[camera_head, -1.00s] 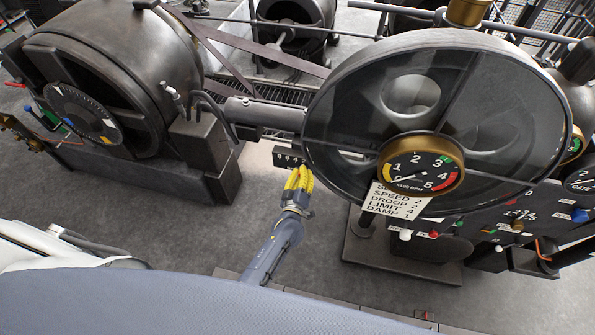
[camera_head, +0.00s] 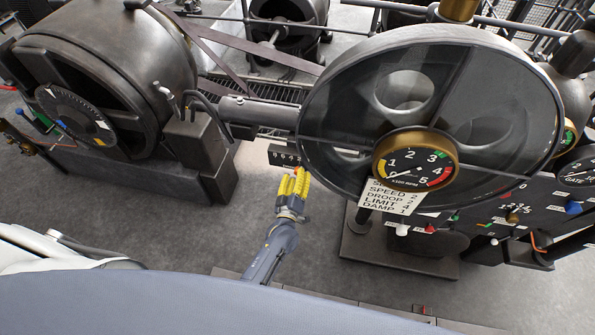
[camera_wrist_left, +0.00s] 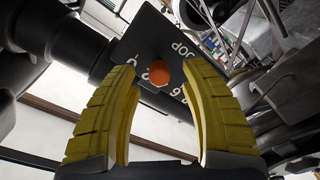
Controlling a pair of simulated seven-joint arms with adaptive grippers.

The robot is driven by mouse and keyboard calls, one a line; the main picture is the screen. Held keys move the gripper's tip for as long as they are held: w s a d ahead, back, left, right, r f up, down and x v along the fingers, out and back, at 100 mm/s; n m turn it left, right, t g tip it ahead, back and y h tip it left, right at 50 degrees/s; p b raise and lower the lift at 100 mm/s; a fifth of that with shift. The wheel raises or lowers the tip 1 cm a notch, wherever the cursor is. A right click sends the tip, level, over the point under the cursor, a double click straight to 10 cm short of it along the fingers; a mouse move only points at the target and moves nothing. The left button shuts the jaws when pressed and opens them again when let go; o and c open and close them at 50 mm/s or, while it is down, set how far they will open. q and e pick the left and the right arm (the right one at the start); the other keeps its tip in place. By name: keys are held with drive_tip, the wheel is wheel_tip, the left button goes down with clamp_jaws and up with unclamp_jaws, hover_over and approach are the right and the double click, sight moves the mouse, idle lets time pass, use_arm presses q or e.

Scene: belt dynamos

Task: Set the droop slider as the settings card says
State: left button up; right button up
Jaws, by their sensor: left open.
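The droop slider panel (camera_head: 284,155) is a small dark plate with white digits, left of the big wheel. In the left wrist view the plate (camera_wrist_left: 150,42) shows the letters "OOP" and an orange knob (camera_wrist_left: 161,73). My left gripper (camera_head: 293,180) has yellow ribbed fingers and points at the panel. In its wrist view the fingers are open, one on each side of the knob, with gaps visible. The settings card (camera_head: 391,196) hangs under the wheel's gauge and lists SPEED, DROOP, LIMIT and DAMP; its droop number is too small to read surely. My right gripper is not in view.
The big wheel (camera_head: 335,110) with its rpm gauge (camera_head: 414,160) stands right of the panel. A dark drum machine (camera_head: 120,60) stands at left. A control board (camera_head: 520,215) with coloured knobs is at right. Grey floor lies clear below the panel.

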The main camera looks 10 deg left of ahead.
use_arm(q)
drive_tip(key=s, duration=0.9)
drive_tip(key=shift+d, duration=0.2)
drive_tip(key=shift+d+f, duration=0.1)
drive_tip(key=s+d+f+m+g+h, duration=0.15)
drive_tip(key=s+f+m+g, duration=0.4)
drive_tip(key=f, duration=0.75)
drive_tip(key=s+d+f+m+g+h, duration=0.1)
drive_tip(key=s+f+m+g+h, duration=0.15)
drive_tip(key=s+f, duration=0.8)
drive_tip(key=s+a+f+m+g+y, duration=0.1)
drive_tip(key=s+a+f+g, duration=0.2)
drive_tip(key=s, duration=0.6)
drive_tip(key=s+a+f+m+g+y, duration=0.1)
drive_tip(key=s+a+f+m+g, duration=0.1)
drive_tip(key=s+a+f, duration=0.4)
drive_tip(key=s+a+f+m+g+y, duration=0.1)
drive_tip(key=s+a+f, duration=0.4)
drive_tip(key=s, duration=0.9)
wheel_tip(320, 180, down, 4)
drive_tip(key=m+g, duration=0.1)
drive_tip(key=g, duration=0.1)
drive_tip(key=shift+a+r+g, duration=0.2)
drive_tip(key=shift+a+g, duration=0.1)
drive_tip(key=shift+a, duration=0.05)
drive_tip(key=shift+w, duration=0.1)
